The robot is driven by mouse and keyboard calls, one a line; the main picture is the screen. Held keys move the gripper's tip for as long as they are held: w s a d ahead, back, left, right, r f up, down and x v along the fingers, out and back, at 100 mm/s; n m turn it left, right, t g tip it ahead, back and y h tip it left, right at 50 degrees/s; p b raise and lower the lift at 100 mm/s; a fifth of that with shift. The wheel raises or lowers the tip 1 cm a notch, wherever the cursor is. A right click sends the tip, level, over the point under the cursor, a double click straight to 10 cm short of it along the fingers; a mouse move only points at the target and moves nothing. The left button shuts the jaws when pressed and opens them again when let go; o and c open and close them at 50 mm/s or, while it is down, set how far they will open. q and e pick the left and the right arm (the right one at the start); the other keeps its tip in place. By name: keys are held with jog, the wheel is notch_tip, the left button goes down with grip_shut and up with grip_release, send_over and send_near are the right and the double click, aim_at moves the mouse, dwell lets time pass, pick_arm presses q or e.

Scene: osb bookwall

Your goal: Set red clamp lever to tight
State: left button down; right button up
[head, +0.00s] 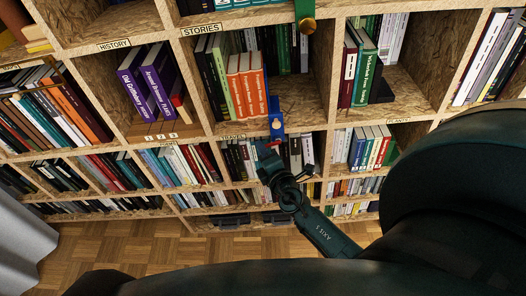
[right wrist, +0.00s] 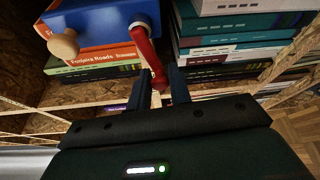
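The blue clamp (head: 277,104) is mounted at the front edge of a shelf in the bookwall, and its blue body (right wrist: 105,14) fills the upper left of the right wrist view. Its red lever (right wrist: 147,52) hangs down from a pale pivot, slightly tilted; a bit of red (head: 273,143) shows in the head view. My right gripper (right wrist: 160,88) is just below the clamp, its fingers pointing at the shelf. The lever's lower end lies between the two fingers, with narrow gaps beside it. In the head view the right gripper (head: 268,165) partly hides the lever. My left gripper is out of view.
A green fitting with a brass knob (head: 307,25) hangs from the shelf above. Orange books (head: 246,85) stand left of the clamp. Another pale knob (right wrist: 64,44) sticks out from the blue body. Wooden shelf edges surround the gripper; the parquet floor (head: 130,245) is clear.

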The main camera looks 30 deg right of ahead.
grip_shut()
jog(key=shift+f, duration=0.1)
jog(key=shift+b, duration=0.9)
jog(key=shift+m+t+b, duration=0.3)
jog(key=shift+m+b, duration=0.2)
jog(key=shift+b, duration=0.15)
jog(key=shift+m+b, duration=0.3)
jog(key=shift+b, duration=0.3)
jog(key=shift+a+r+m+b, duration=0.1)
jog(key=shift+r+m+b, duration=0.25)
jog(key=shift+b, duration=0.1)
jog(key=shift+r+t, duration=0.15)
jog(key=shift+t, duration=0.15)
jog(key=shift+r+m, duration=0.2)
jog(key=shift+m, duration=0.05)
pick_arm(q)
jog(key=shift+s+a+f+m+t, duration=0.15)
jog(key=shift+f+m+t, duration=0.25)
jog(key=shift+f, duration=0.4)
